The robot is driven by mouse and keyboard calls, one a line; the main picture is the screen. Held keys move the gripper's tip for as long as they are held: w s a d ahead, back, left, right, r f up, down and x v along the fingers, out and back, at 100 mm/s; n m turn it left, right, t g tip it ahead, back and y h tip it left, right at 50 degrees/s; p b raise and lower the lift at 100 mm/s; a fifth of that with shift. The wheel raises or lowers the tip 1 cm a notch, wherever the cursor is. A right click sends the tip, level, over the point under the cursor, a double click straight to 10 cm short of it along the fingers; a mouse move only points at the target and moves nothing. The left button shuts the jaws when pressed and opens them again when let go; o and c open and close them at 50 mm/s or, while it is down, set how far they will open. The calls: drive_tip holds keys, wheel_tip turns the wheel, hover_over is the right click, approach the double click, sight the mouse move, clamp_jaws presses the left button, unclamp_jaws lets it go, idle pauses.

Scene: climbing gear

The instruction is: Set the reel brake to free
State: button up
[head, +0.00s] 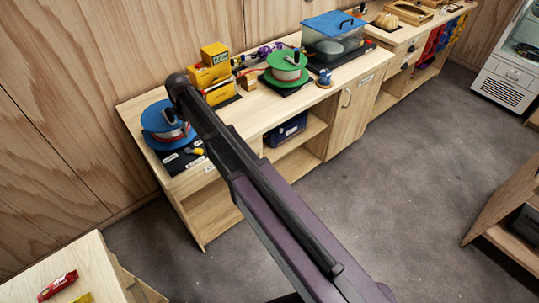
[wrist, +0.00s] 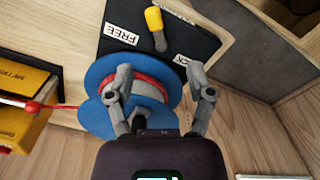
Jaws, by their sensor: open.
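The reel (wrist: 105,88) has blue discs and red cord wound between them. It stands at the near left end of the wooden bench in the head view (head: 158,118), partly behind my arm. Its black base plate (wrist: 205,30) carries a white FREE label (wrist: 121,34) and a second label (wrist: 184,61), only partly readable. The brake lever has a yellow knob (wrist: 153,18) on a short grey stem; it stands between the labels, pointing away from the reel. It also shows in the head view (head: 195,151). My gripper (wrist: 166,92) is open and empty, its fingers over the reel.
A yellow box (wrist: 20,110) and a red-tipped rod lie left of the reel in the wrist view. In the head view a green reel (head: 287,66) and a blue-lidded tub (head: 334,38) stand further along the bench (head: 255,110). The floor in front is clear.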

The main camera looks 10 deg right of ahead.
drive_tip(key=s+d+f+m+b, duration=0.1)
drive_tip(key=s+d+m, duration=0.3)
drive_tip(key=s+d, duration=0.5)
drive_tip(key=s+d+f+m+b, duration=0.2)
drive_tip(key=s+d+m, duration=0.3)
drive_tip(key=s+d, duration=0.4)
drive_tip(key=d+b, duration=0.1)
drive_tip(key=d, duration=0.6)
drive_tip(key=shift+d+f, duration=0.15)
drive_tip(key=shift+f, duration=0.05)
drive_tip(key=shift+w, duration=0.1)
wheel_tip(320, 180, up, 4)
drive_tip(key=n+p, duration=0.4)
drive_tip(key=n, duration=0.7)
hover_over(198, 150)
drive_tip(key=shift+d+r, duration=0.1)
drive_tip(key=shift+r, duration=0.1)
drive_tip(key=shift+f, duration=0.1)
wheel_tip(198, 150, down, 14)
drive_tip(key=b, duration=1.3)
drive_tip(key=shift+r, duration=0.2)
